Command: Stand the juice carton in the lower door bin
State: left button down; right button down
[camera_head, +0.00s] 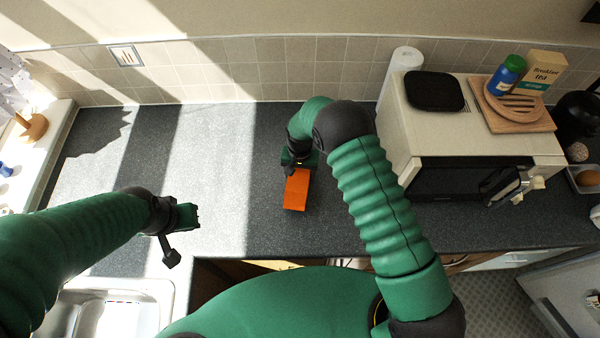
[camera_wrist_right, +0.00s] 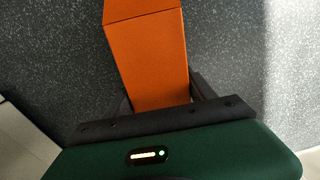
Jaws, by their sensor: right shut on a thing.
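An orange carton (camera_head: 296,190), which I take as the juice carton, is at the dark speckled counter in front of me. My right gripper (camera_head: 293,169) is shut on its near-gripper end. In the right wrist view the carton (camera_wrist_right: 150,60) sits between the two dark fingers (camera_wrist_right: 163,98). I cannot tell whether it touches the counter. My left gripper (camera_head: 188,217) is over the counter's front left, away from the carton; its fingers are too small to read. The lower door bin is not clearly visible; a pale appliance part (camera_head: 570,290) shows at the lower right.
A microwave (camera_head: 470,150) stands right of the carton, with a black item (camera_head: 435,91), a wooden board (camera_head: 535,125), a blue jar (camera_head: 505,78) and a tea box (camera_head: 541,73) on top. A paper roll (camera_head: 406,60) stands behind. A sink (camera_head: 110,300) is front left.

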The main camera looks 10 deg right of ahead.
aim_at(300, 171)
jog(key=shift+w+r, duration=0.1)
jog(key=shift+r, duration=0.2)
jog(key=shift+s+a+r+b, duration=0.1)
jog(key=shift+s+r+b, duration=0.15)
jog(key=shift+r+b, duration=0.35)
jog(key=shift+s+a+r+b, duration=0.1)
jog(key=shift+s+r+b, duration=0.25)
jog(key=shift+r, duration=0.3)
jog(key=s+a+b, duration=0.1)
jog(key=s, duration=0.3)
jog(key=s+a+r+b, duration=0.1)
jog(key=s, duration=0.4)
jog(key=s+a+b, duration=0.2)
jog(key=s, duration=0.3)
jog(key=shift+s+r, duration=0.15)
jog(key=shift+r, duration=0.2)
jog(key=shift+n, duration=0.9)
jog(key=w+d+b, duration=0.1)
jog(key=d, duration=0.1)
jog(key=w+d+b, duration=0.1)
jog(key=d, duration=0.1)
jog(key=w+d+b, duration=0.1)
jog(key=d+b, duration=0.1)
jog(key=w+d+r+n+b, duration=0.1)
jog(key=d+n+b, duration=0.1)
jog(key=d, duration=0.5)
jog(key=shift+d+r, duration=0.25)
jog(key=shift+r, duration=0.15)
jog(key=shift+a, duration=0.3)
